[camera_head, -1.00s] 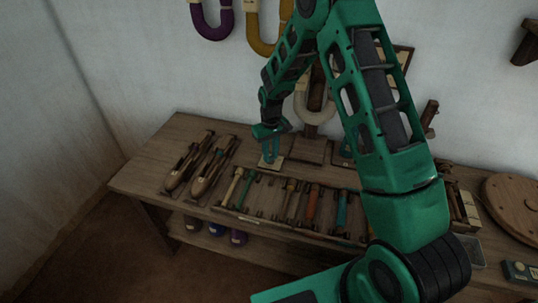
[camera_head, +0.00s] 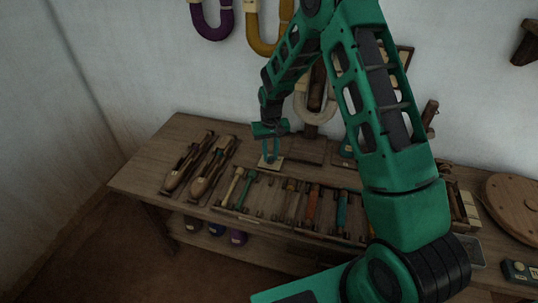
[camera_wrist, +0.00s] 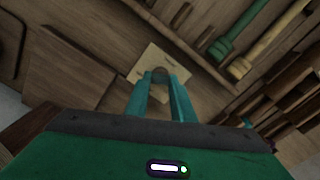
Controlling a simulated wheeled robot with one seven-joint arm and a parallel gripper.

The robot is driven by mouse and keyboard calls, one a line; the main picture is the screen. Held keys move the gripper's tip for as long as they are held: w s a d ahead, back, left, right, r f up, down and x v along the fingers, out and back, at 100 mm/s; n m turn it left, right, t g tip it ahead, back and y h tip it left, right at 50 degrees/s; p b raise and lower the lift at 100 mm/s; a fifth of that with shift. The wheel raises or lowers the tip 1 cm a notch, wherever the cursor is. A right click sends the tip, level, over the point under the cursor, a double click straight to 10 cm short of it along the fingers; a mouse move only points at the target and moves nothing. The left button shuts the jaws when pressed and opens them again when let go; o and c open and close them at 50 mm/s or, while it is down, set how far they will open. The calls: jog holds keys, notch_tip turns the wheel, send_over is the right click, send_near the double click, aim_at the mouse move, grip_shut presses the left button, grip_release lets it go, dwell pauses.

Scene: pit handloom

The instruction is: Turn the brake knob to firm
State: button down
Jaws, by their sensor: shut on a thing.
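The brake knob (camera_wrist: 160,74) is a small brown round piece between my fingertips in the wrist view. It stands on a pale plate (camera_wrist: 150,61) with faint markings too small to read. The same pale plate (camera_head: 270,164) lies on the bench top in the head view, where the knob itself is hidden by my fingers. My gripper (camera_head: 270,157) points down onto it, its teal fingers shut on the knob. In the wrist view my gripper (camera_wrist: 161,80) has one finger on each side of the knob. Which setting the knob points to cannot be told.
Two wooden shuttles (camera_head: 200,163) lie left on the bench (camera_head: 145,182). A rack (camera_head: 265,217) of several coloured bobbins lies in front of the knob. A wooden block (camera_head: 307,150) stands close to its right. Yarn hanks (camera_head: 212,24) hang on the wall above.

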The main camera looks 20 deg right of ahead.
jog(key=shift+w+r, duration=0.1)
jog(key=shift+w, duration=0.15)
jog(key=c, duration=1.6)
grip_release()
jog(key=shift+c, duration=0.2)
jog(key=shift+o, duration=0.6)
jog(key=shift+s, duration=0.15)
notch_tip(320, 180, up, 11)
jog(key=shift+f, duration=0.2)
